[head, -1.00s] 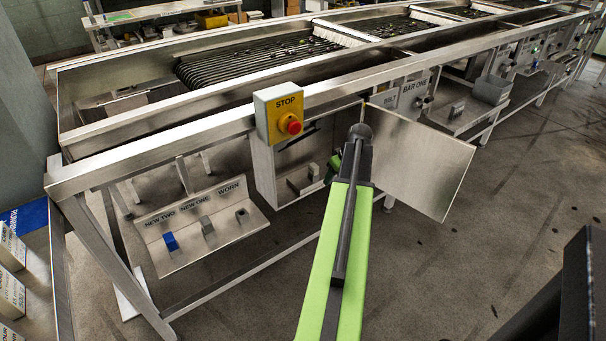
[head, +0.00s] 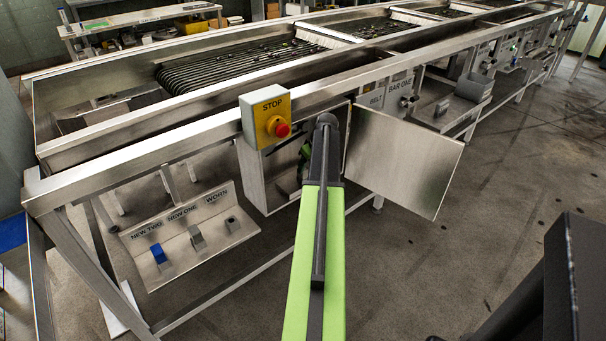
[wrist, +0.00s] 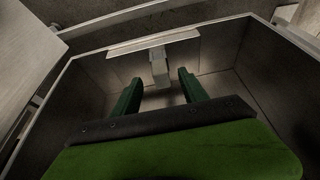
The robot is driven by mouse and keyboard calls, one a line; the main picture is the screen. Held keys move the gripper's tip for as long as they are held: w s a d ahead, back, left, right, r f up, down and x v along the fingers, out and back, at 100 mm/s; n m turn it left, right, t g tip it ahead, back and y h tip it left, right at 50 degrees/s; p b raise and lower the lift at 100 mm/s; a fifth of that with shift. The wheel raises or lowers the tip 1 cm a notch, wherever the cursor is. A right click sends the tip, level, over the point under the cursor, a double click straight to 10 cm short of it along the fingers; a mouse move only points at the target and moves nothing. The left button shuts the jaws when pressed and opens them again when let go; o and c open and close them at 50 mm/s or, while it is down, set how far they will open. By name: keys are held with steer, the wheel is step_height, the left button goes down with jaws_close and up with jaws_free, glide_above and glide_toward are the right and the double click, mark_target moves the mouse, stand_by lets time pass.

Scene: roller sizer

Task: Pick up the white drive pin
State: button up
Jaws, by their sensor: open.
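In the wrist view, a pale grey-white block-like piece (wrist: 159,67) stands out from a light plate (wrist: 150,45) inside an open metal box (wrist: 220,100). It may be the white drive pin, but I cannot tell for sure. My gripper (wrist: 159,76) is open, with its two green fingers to the left and right of that piece's near end; contact cannot be made out. In the head view, the box (head: 252,178) is under the stop button, and my arm hides most of its inside and my gripper.
The box's open door (head: 400,160) stands to the right of my arm. The yellow stop box (head: 266,115) is above left. A labelled rack (head: 190,235) at lower left holds a blue piece (head: 158,254) and grey pieces.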

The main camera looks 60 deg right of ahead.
steer(key=b+x, duration=0.2)
steer(key=x, duration=0.1)
steer(key=w+b+x, duration=0.1)
steer(key=b+x, duration=0.2)
steer(key=shift+d+r, duration=0.2)
steer(key=shift+r, duration=0.3)
jaws_close()
